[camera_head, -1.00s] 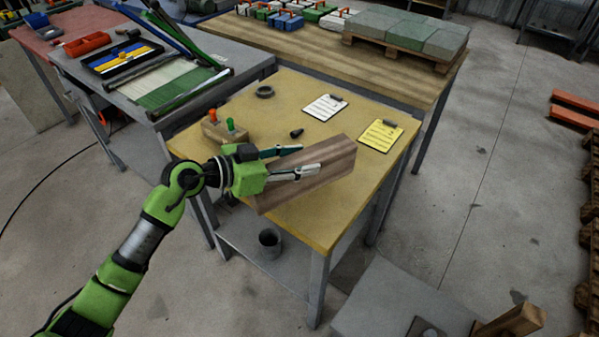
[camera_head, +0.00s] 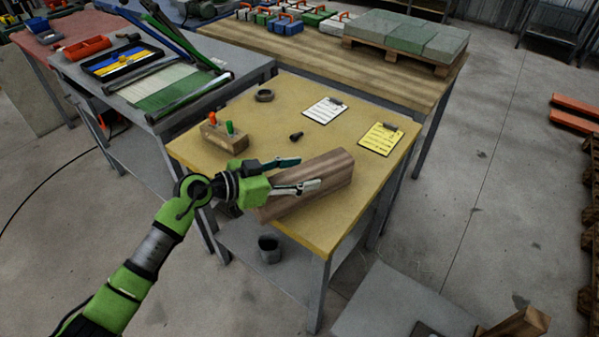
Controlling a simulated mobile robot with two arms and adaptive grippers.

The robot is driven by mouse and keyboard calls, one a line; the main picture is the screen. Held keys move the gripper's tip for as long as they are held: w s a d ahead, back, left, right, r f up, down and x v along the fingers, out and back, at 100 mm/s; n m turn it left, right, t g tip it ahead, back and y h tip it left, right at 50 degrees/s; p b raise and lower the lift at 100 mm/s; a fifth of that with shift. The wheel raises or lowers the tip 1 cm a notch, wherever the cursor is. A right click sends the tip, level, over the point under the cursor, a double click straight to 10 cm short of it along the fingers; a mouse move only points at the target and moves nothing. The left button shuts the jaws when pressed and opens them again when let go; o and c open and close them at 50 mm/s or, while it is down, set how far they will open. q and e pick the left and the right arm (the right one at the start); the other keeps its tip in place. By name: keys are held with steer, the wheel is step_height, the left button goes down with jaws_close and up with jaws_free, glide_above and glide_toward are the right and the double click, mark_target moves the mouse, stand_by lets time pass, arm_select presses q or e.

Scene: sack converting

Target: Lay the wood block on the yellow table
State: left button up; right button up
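The wood block (camera_head: 318,186) is a long brown beam lying roughly level at the front part of the yellow table (camera_head: 365,178). Its left end is at or just over the table's front-left edge. I cannot tell whether its underside touches the tabletop. My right gripper is not in view.
On the yellow table are a small wooden holder (camera_head: 224,139) with orange and green pegs, a dark ring (camera_head: 264,95), a small black piece (camera_head: 296,136), a white clipboard (camera_head: 324,111) and a yellow clipboard (camera_head: 381,139).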

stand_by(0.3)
arm_select(q)
steer(key=v, duration=1.2)
steer(key=shift+r, duration=0.15)
